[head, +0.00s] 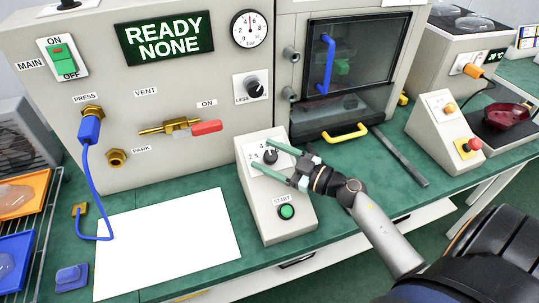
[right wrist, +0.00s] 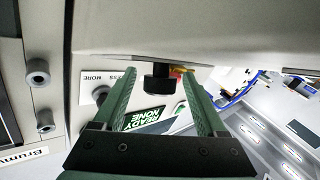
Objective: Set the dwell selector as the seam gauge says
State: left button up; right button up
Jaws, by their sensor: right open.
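The dwell selector looks to be the black knob (head: 270,156) on the sloped grey box that also bears the green START button (head: 287,212). Digits such as 2 and 4 are printed beside it; its pointer is too small to read. My right gripper (head: 261,154) is open, with one green finger on each side of the knob. In the right wrist view the knob (right wrist: 158,80) shows between the fingers, apart from both. My left gripper is out of view.
The panel display (head: 165,38) reads READY NONE. A LESS/MORE knob (head: 254,87) sits behind the box. A blue hose plug (head: 89,129) is at PRESS, and a red-handled valve (head: 206,127) is at ON. A white sheet (head: 168,245) lies left, and a grey bar (head: 400,156) lies right.

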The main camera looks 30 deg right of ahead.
grip_shut()
dwell(0.6)
